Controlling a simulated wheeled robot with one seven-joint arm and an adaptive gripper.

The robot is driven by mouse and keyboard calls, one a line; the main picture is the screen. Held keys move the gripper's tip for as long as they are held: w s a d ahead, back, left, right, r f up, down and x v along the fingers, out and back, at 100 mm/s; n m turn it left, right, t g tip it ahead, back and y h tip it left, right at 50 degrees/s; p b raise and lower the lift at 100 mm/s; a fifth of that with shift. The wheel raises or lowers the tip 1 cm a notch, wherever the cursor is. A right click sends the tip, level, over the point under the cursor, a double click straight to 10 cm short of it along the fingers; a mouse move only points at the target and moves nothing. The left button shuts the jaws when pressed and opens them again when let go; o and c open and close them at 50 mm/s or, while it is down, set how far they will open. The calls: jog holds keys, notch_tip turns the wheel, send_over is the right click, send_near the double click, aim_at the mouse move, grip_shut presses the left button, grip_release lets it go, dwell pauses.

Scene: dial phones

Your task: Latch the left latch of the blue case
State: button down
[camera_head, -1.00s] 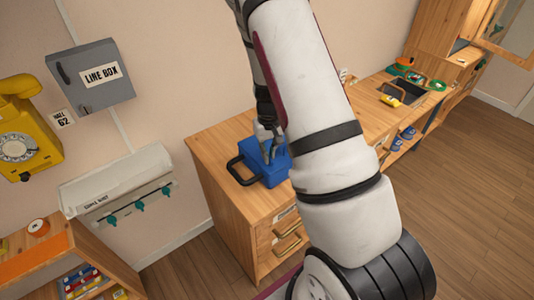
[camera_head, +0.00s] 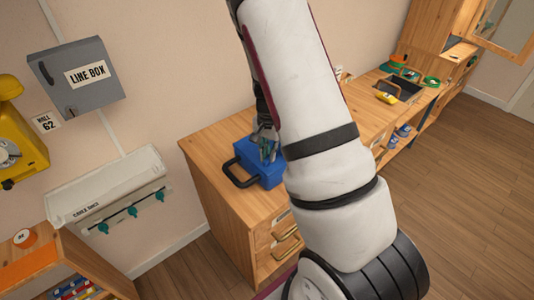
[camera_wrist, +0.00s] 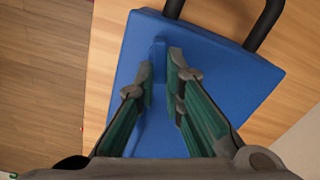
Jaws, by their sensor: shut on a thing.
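The blue case (camera_head: 263,178) lies flat on the wooden counter, its black handle (camera_head: 238,170) toward the left in the head view. In the wrist view the blue case (camera_wrist: 220,85) fills the middle, with the handle (camera_wrist: 262,22) at the top. My gripper (camera_wrist: 162,68) is over the lid, pointing at the handle-side edge. In the head view my gripper (camera_head: 267,153) is at the case's top; my arm hides the case's right part.
The wooden counter (camera_head: 210,150) has bare room left of and behind the case. A grey line box (camera_head: 78,78) and a white rack with teal hooks (camera_head: 110,200) are on the wall. A yellow object (camera_head: 386,97) lies farther right on the counter.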

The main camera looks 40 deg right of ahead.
jog(key=shift+s+m, duration=0.15)
jog(key=shift+m, duration=1.75)
jog(key=c, duration=1.7)
grip_release()
jog(key=shift+r, duration=0.15)
notch_tip(320, 180, up, 12)
jog(key=shift+f, duration=0.1)
